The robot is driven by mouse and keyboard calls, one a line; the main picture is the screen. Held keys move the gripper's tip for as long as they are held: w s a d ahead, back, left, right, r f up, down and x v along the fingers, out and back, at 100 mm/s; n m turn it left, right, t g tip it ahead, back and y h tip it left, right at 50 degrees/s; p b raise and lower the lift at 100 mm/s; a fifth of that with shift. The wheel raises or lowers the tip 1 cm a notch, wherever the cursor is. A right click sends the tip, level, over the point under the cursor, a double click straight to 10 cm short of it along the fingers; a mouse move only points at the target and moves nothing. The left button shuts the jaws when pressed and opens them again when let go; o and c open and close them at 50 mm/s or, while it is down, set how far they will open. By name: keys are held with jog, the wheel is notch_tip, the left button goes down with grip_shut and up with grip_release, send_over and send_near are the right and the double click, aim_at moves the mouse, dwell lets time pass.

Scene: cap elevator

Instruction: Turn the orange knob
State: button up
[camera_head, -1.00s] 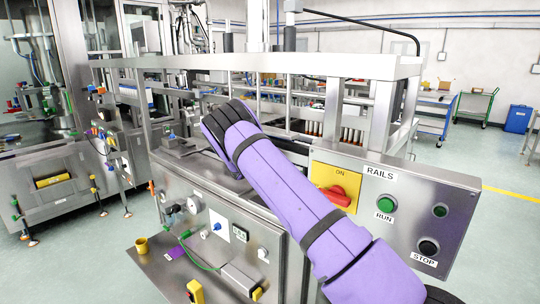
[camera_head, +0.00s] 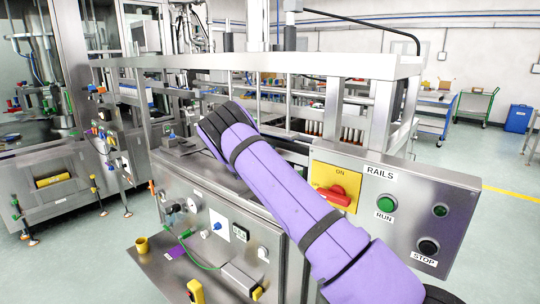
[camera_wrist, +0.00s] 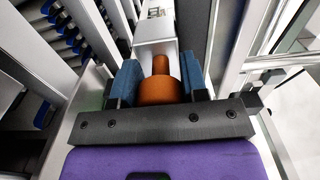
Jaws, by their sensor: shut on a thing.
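The orange knob (camera_wrist: 160,90) shows in the wrist view, with a round body and a narrower stem pointing up the picture. It lies between the two blue finger pads of my gripper (camera_wrist: 161,76), at the end of a pale metal block. My gripper is shut on the knob, with a pad on each side. In the head view, my purple arm reaches toward the machine's frame, and the gripper and orange knob are hidden behind it.
A panel (camera_head: 400,215) marked RAILS stands right of my arm. It carries a red rotary switch (camera_head: 338,188) on a yellow plate, a green RUN button (camera_head: 386,203) and a black STOP button (camera_head: 428,246). Metal rails (camera_wrist: 235,70) run close beside my gripper.

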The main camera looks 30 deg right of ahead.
jog(key=o, duration=0.9)
jog(key=v, duration=1.1)
